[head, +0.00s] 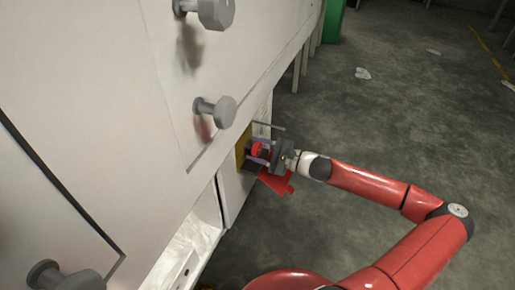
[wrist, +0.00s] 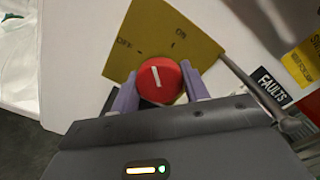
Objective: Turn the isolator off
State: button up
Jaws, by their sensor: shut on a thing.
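The isolator is a red round knob (wrist: 160,80) with a white line on its face, on a yellow plate (wrist: 190,48) marked OFF at left and ON at right. In the wrist view the white line points up and slightly left, between the two marks. My gripper (wrist: 159,92) has its purple fingers on both sides of the knob, shut on it. In the head view the red knob (head: 258,149) shows between the fingers of my gripper (head: 260,152), and the yellow plate (head: 243,146) is partly hidden.
A grey bar handle (wrist: 245,82) stands just right of the plate, close to my right finger. A FAULTS label (wrist: 271,87) is beyond it. In the head view, grey knobs (head: 215,112) stick out of the white cabinet. The floor (head: 370,110) at right is mostly clear.

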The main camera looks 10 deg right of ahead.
jog(key=n, duration=0.4)
jog(key=shift+n+b, duration=0.9)
jog(key=shift+n, duration=1.4)
jog(key=o, duration=1)
jog(key=shift+r, duration=0.1)
jog(key=v, duration=0.7)
jog(key=shift+s+d+p, duration=0.25)
jog(key=shift+d+p, duration=0.05)
jog(key=shift+d, duration=0.1)
